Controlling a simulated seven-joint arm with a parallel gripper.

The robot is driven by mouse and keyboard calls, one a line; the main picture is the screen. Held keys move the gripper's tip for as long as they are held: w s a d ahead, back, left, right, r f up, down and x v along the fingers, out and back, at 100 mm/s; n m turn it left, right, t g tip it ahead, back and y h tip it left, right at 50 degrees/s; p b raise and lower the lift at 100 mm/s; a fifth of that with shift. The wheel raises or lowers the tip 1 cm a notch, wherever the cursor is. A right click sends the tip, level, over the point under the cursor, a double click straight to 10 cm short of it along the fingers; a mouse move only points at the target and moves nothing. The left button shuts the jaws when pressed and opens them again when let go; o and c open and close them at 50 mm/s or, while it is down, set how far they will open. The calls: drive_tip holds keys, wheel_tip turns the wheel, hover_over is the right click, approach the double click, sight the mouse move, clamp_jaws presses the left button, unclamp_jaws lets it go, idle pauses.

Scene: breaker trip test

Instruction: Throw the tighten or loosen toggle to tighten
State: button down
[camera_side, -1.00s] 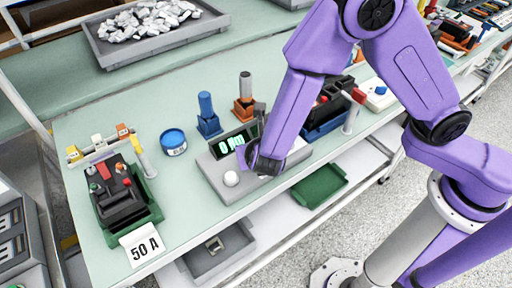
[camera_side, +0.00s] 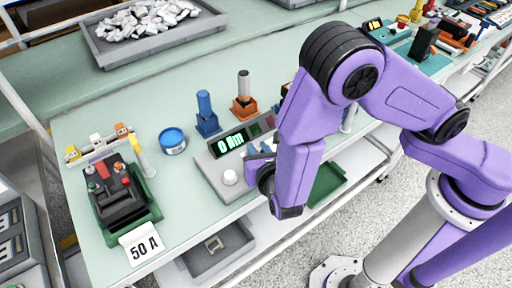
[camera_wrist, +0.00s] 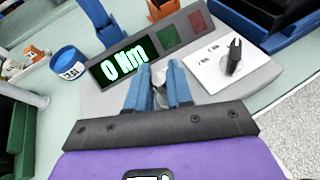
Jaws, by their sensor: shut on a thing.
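The grey console (camera_side: 208,170) has a lit display (camera_side: 231,143) reading 0 Nm, which also shows in the wrist view (camera_wrist: 123,62). My gripper (camera_wrist: 158,82) is low over the console, in front of the display. Its blue fingers are closed around a small pale grey piece (camera_wrist: 160,72), which looks like the toggle. The fingers hide most of it, so I cannot tell which way it leans. To its right, a white plate (camera_wrist: 209,76) with small print carries a black lever (camera_wrist: 234,58). In the side view my wrist covers the console's right part.
Behind stand a blue-handled tool (camera_side: 206,115) and an orange holder (camera_side: 244,107). A blue tin (camera_side: 172,141) and the green-based breaker fixture (camera_side: 125,195) are left. The bench between tin and console is clear.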

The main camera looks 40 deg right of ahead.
drive_tip(key=t, duration=0.1)
drive_tip(key=s+m+t+h, duration=0.1)
drive_tip(key=t, duration=0.2)
drive_tip(key=shift+s+d+f+t, duration=0.2)
drive_tip(key=shift+s+t, duration=0.05)
drive_tip(key=shift+t, duration=0.05)
drive_tip(key=shift+m+h, duration=0.3)
drive_tip(key=c, duration=1.1)
unclamp_jaws()
drive_tip(key=shift+c, duration=0.2)
drive_tip(key=shift+a, duration=0.1)
drive_tip(key=shift+s+a, duration=0.1)
drive_tip(key=shift+s, duration=0.05)
drive_tip(key=shift+s+a, duration=0.15)
drive_tip(key=shift+s, duration=0.2)
drive_tip(key=v, duration=1.6)
drive_tip(key=shift+s+f, duration=0.15)
drive_tip(key=shift+s, duration=0.1)
